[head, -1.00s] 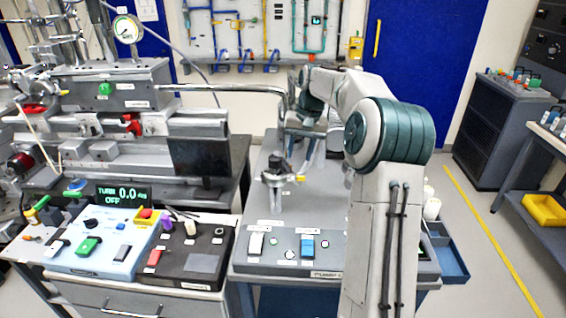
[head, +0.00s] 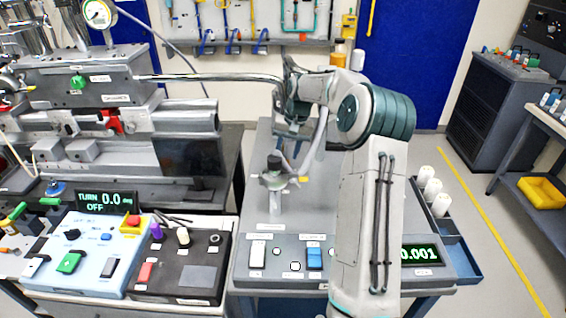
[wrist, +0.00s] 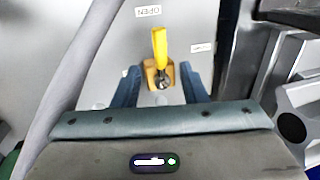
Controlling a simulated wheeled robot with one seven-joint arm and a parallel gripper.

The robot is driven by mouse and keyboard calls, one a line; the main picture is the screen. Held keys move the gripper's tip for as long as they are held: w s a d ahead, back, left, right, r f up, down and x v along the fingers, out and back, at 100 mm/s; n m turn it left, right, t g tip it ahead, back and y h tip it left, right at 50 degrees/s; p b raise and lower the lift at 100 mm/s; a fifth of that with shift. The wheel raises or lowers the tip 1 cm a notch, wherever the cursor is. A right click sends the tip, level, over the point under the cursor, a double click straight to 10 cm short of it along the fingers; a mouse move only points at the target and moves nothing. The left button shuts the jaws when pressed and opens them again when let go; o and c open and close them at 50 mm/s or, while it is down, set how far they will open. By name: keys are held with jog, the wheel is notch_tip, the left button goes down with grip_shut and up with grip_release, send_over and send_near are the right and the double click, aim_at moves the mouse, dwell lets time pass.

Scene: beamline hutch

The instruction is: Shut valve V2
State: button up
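In the wrist view a yellow lever (wrist: 159,47) on a brass-coloured valve body (wrist: 152,78) stands out from a pale grey panel. A label reading OPEN (wrist: 148,11), upside down, is above it. A second label (wrist: 202,48) to its right is too small to read, so I cannot confirm that this is V2. My gripper (wrist: 160,85) is open, with one blue finger on each side of the valve body. The lever points up, away from the palm. I see no clear contact with it. In the head view my gripper's fingertips cannot be made out.
A grey cable crosses the wrist view's left side, with grey machine parts at right. In the head view, a bench panel (head: 345,267) with switches and a lathe-like machine (head: 75,85) stand nearby. A wall board (head: 225,15) holds pipes with blue handles.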

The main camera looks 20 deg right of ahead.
jog(key=shift+w+a+f, duration=0.1)
jog(key=shift+a+f, duration=0.1)
jog(key=shift+f, duration=0.7)
jog(key=shift+w+a+f, duration=0.1)
jog(key=shift+a+f, duration=0.05)
jog(key=shift+f, duration=0.75)
jog(key=shift+a+f, duration=0.2)
jog(key=shift+f, duration=0.7)
grip_shut()
